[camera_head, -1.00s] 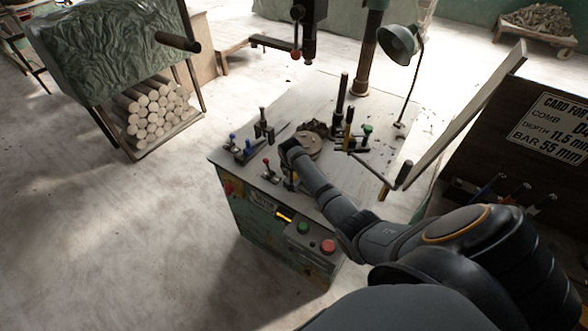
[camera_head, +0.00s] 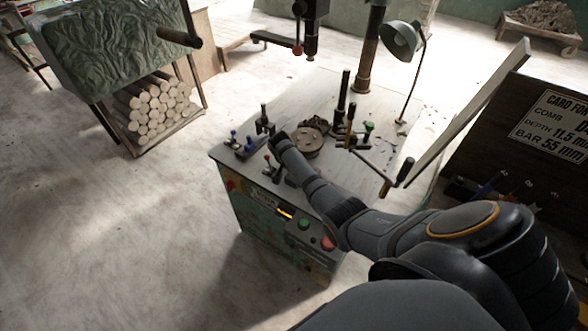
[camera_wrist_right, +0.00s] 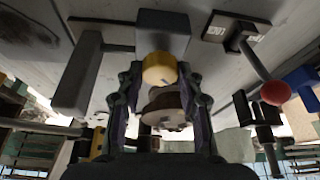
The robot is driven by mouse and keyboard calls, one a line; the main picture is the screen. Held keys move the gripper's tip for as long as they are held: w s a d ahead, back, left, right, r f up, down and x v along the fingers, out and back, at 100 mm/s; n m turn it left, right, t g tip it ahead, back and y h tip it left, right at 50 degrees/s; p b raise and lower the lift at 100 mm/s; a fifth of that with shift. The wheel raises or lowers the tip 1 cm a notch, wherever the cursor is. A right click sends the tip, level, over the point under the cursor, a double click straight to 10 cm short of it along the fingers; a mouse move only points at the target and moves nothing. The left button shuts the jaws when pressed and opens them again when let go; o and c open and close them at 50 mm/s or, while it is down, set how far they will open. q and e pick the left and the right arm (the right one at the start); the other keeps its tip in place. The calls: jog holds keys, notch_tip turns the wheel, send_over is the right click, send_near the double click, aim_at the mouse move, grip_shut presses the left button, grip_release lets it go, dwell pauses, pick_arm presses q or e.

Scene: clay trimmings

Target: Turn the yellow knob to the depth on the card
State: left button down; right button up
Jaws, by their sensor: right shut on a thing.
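The yellow knob (camera_wrist_right: 159,69) sits on a grey block in the right wrist view. My right gripper (camera_wrist_right: 159,78) has one finger on each side of it and is shut on it. In the head view the end of my right arm (camera_head: 279,143) is over the machine table, and the knob is hidden there. The card (camera_head: 553,127) at the right reads comb, depth 11.5 mm and bar 55 mm. A small lit yellow display (camera_head: 285,213) is on the machine front, its reading too small to tell. My left gripper is not in view.
A red-balled lever (camera_wrist_right: 275,92) stands close right of the gripper in the wrist view. On the machine table (camera_head: 318,103) are a round brown disc (camera_head: 307,142), blue-tipped levers and upright posts. Green (camera_head: 304,223) and red (camera_head: 328,243) buttons are on the front. A lamp (camera_head: 400,40) stands behind.

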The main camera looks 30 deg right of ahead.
jog(key=o, duration=1.2)
jog(key=shift+c, duration=0.2)
jog(key=shift+a+r, duration=0.1)
jog(key=shift+r, duration=0.25)
jog(key=v, duration=1.1)
jog(key=shift+r, duration=0.2)
